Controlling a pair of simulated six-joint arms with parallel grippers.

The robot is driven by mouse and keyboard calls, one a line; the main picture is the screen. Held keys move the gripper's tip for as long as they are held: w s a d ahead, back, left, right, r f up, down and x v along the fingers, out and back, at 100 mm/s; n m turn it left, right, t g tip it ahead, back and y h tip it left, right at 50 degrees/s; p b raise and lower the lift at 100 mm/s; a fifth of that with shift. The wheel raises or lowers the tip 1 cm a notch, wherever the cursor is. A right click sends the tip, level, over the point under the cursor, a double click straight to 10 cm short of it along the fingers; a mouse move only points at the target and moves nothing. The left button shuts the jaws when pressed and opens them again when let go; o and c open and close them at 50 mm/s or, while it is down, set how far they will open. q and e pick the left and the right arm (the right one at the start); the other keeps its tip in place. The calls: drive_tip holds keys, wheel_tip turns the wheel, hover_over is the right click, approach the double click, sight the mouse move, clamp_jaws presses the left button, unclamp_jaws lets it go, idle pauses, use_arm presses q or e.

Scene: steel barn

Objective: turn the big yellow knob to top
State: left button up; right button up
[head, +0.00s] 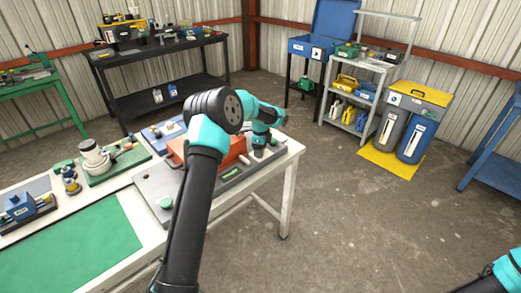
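I cannot make out a big yellow knob; my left arm covers part of the workbench where it could be. My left gripper (260,150) is at the far right end of the white workbench (291,165), low over a grey panel (150,187). Its fingers are small and dark, so I cannot tell whether they are open or shut, or touching anything. The grey panel carries a round green knob (166,202), a green part (231,173) and an orange-red box (240,146), partly behind my arm. Only a piece of my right arm shows at the bottom right corner; its gripper is out of view.
A green board with a white round part (94,157), a small blue device (20,206) and a green mat (70,250) are on the workbench's left part. A black shelf table (160,58), grey rack and yellow-topped bins (418,94) stand behind. The floor at right is clear.

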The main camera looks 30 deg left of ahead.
use_arm(q)
wheel_tip(320, 180, up, 18)
drive_tip(key=shift+f, duration=0.25)
idle(0.6)
drive_tip(key=shift+f, duration=0.1)
